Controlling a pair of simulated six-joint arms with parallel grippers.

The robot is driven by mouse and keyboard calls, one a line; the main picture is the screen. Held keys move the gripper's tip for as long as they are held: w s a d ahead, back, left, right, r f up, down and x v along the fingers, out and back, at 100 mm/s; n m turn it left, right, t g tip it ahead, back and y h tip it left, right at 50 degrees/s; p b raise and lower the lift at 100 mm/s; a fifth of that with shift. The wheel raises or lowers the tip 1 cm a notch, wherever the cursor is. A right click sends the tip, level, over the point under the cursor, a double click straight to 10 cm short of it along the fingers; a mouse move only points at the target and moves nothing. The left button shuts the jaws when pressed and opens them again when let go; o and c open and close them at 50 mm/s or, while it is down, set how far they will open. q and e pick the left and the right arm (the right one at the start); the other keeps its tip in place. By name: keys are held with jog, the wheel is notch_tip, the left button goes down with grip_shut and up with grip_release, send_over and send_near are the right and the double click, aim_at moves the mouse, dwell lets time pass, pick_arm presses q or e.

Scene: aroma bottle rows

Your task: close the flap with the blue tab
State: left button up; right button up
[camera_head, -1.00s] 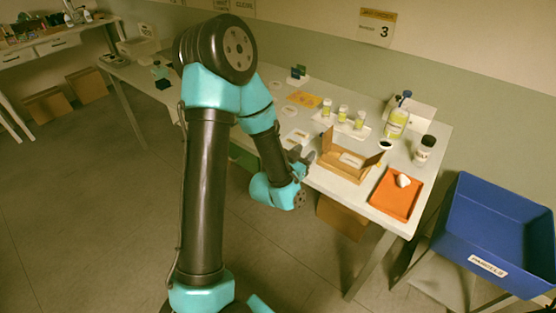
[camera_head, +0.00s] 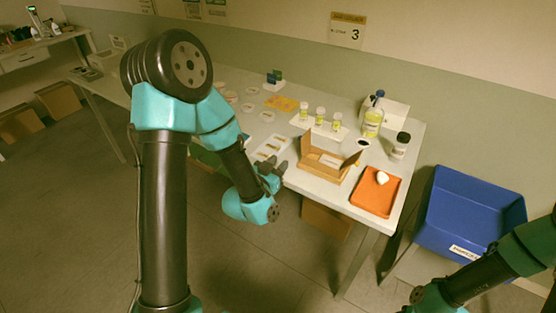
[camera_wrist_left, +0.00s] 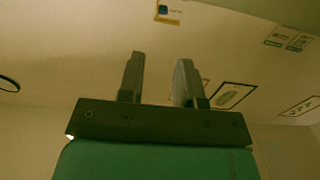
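An open cardboard box (camera_head: 322,170) lies near the front edge of the white table. Its flap at the left (camera_head: 305,147) stands up, and its flap at the right (camera_head: 351,158) also stands up, leaning outward. I cannot make out a blue tab on either flap at this size. My left gripper (camera_head: 272,173) is just left of the box at the table's front edge, apart from it. In the left wrist view my left gripper (camera_wrist_left: 158,82) has its two fingers apart with nothing between them. My right arm enters at the bottom right; its gripper does not show.
An orange tray (camera_head: 362,203) with a white object lies right of the box. Several small yellow bottles (camera_head: 320,116) stand behind it, with a larger pump bottle (camera_head: 373,122) and a black-capped jar (camera_head: 400,146). A blue bin (camera_head: 470,210) stands right of the table.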

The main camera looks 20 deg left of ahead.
pick_arm(q)
jog(key=shift+w+a+f, duration=0.1)
jog(key=shift+w+a, duration=0.05)
jog(key=shift+w, duration=0.1)
jog(key=shift+c, duration=0.7)
jog(key=w+a+f+g, duration=0.1)
jog(key=w, duration=0.1)
jog(key=w+a+f+g, duration=0.1)
jog(key=w, duration=0.1)
jog(key=w+a+g+y, duration=0.1)
jog(key=w, duration=0.1)
jog(key=shift+w+a+f+g, duration=0.3)
jog(key=shift+w+a+f, duration=0.05)
jog(key=shift+f, duration=0.05)
grip_shut()
jog(key=w+a+g, duration=0.3)
jog(key=w+a, duration=0.1)
jog(key=shift+w+f+g, duration=0.1)
jog(key=shift+w+g, duration=0.25)
jog(key=shift+g, duration=0.05)
jog(key=a+r+g+h, duration=0.1)
jog(key=r+g+h, duration=0.1)
jog(key=r, duration=0.4)
jog(key=a+r+m+g+h, duration=0.1)
jog(key=a+r+g+h, duration=0.1)
jog(key=r, duration=0.4)
jog(key=shift+w+g+h, duration=0.25)
jog(key=shift+g+h, duration=0.35)
jog(key=shift+g, duration=0.6)
jog(key=shift+r, duration=0.1)
